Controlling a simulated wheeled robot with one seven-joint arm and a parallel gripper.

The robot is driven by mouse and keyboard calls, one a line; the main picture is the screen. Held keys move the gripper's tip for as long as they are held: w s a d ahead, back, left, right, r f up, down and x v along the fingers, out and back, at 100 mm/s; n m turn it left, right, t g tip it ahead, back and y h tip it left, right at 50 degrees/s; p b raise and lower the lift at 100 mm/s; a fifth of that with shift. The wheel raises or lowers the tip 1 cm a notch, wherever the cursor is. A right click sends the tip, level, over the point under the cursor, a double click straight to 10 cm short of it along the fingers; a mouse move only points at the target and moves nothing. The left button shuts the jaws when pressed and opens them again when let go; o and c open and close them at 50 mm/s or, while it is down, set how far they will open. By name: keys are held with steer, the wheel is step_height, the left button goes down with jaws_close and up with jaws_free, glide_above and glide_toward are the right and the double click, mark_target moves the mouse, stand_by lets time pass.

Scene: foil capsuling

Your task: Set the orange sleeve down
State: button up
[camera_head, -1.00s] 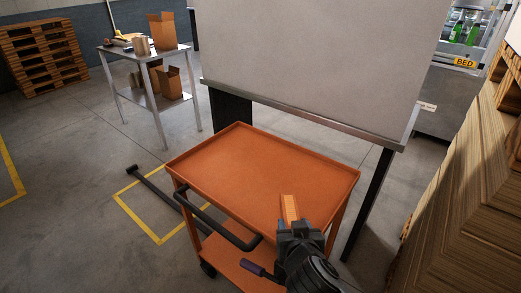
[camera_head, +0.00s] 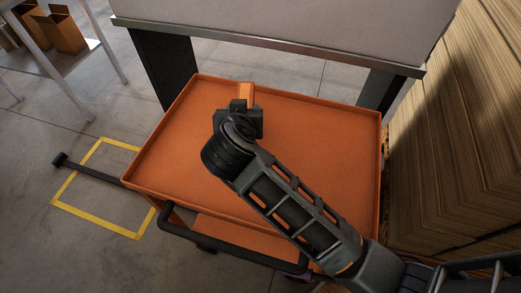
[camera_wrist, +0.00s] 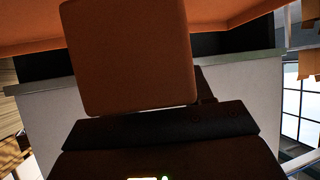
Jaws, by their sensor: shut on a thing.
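My gripper (camera_head: 243,104) is over the far left part of an orange cart's top tray (camera_head: 330,130). It is shut on the orange sleeve (camera_head: 245,90), whose end sticks out past the jaws toward the far rim. In the wrist view the sleeve (camera_wrist: 130,55) fills the upper middle as a brown-orange block beside the dark gripper body. The jaws hide the near part of the sleeve. I cannot tell whether the sleeve touches the tray floor.
The tray has a raised rim and is otherwise bare. A large pale panel (camera_head: 290,20) on dark legs stands right behind the cart. Stacked brown boards (camera_head: 445,130) rise close on the right. A metal table with cardboard boxes (camera_head: 62,30) is at the upper left.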

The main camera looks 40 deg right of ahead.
steer(key=s+d+r+m+g+h+b, duration=0.1)
steer(key=d+r+m+g+h+b, duration=0.1)
steer(key=d+r+m, duration=0.15)
steer(key=w+a+f, duration=0.3)
steer(key=a, duration=0.1)
steer(key=w+a+f+b, duration=0.1)
steer(key=w+a+f, duration=0.2)
steer(key=w, duration=0.1)
steer(key=shift+w+a+f, duration=0.25)
steer(key=shift+a+f, duration=0.15)
steer(key=shift+g+h, duration=0.3)
steer(key=shift+f+b, duration=0.45)
steer(key=shift+f, duration=1.6)
steer(key=o, duration=1.1)
steer(key=shift+c, duration=0.2)
steer(key=v, duration=1.2)
steer(key=shift+p, duration=0.35)
